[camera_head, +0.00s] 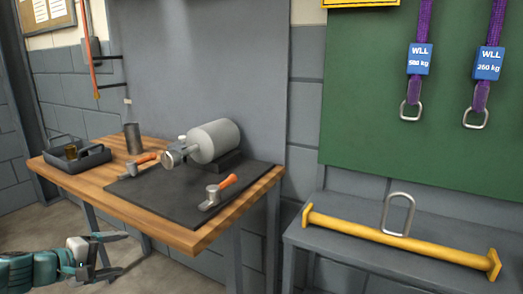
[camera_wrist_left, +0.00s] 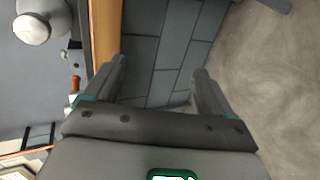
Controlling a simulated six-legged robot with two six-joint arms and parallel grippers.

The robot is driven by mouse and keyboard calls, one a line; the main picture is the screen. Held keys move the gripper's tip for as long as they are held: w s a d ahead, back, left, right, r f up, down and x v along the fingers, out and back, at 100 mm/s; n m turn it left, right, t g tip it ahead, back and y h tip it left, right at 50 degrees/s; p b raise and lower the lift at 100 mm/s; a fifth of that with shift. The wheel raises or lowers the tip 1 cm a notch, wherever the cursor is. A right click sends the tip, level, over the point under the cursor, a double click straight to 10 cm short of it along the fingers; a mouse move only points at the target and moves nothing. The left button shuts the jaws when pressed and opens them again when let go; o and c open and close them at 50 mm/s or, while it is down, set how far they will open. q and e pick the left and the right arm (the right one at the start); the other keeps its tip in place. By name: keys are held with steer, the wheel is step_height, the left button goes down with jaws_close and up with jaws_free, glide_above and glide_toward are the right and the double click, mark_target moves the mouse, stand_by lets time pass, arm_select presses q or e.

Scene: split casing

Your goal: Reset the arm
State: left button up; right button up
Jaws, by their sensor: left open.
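My left gripper (camera_head: 122,254) comes in at the lower left of the head view, in front of and below the edge of the wooden table (camera_head: 190,237). Its two fingers are spread and nothing is between them. In the left wrist view the open gripper (camera_wrist_left: 160,85) shows the grey block wall and floor between and beyond its fingers. The table edge (camera_wrist_left: 103,35) is close on the left there. My right gripper is not in view.
A dark mat (camera_head: 150,201) on the table carries a grey cylindrical casing (camera_head: 214,140) and two orange-handled tools. A black tray (camera_head: 76,158) and a metal cup (camera_head: 133,139) stand behind. A yellow bar (camera_head: 400,240) lies on a grey bench at right. Two purple slings hang above.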

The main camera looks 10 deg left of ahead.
arm_select(q)
steer(key=s+d+f+m+g+y+p, duration=0.1)
steer(key=s+d+f+m+g+p, duration=0.1)
steer(key=s+d+f+g+p, duration=0.35)
steer(key=s+d+f+m+g+p, duration=0.2)
steer(key=s+d+f+g+p, duration=0.15)
steer(key=d+f+p, duration=0.55)
steer(key=s+d+r+m+g+p, duration=0.1)
steer(key=s+d+m+p, duration=0.2)
steer(key=s+d+p, duration=0.2)
steer(key=s+d+r+m+g+p, duration=0.1)
steer(key=s+d+m+p, duration=0.3)
steer(key=s+d, duration=0.6)
steer(key=s+r+p, duration=0.1)
steer(key=s, duration=0.2)
steer(key=shift+s+r+m, duration=0.3)
steer(key=shift+s, duration=0.1)
steer(key=shift+d, duration=0.1)
steer(key=shift+c, duration=0.7)
steer(key=c, duration=0.6)
steer(key=shift+c, duration=0.2)
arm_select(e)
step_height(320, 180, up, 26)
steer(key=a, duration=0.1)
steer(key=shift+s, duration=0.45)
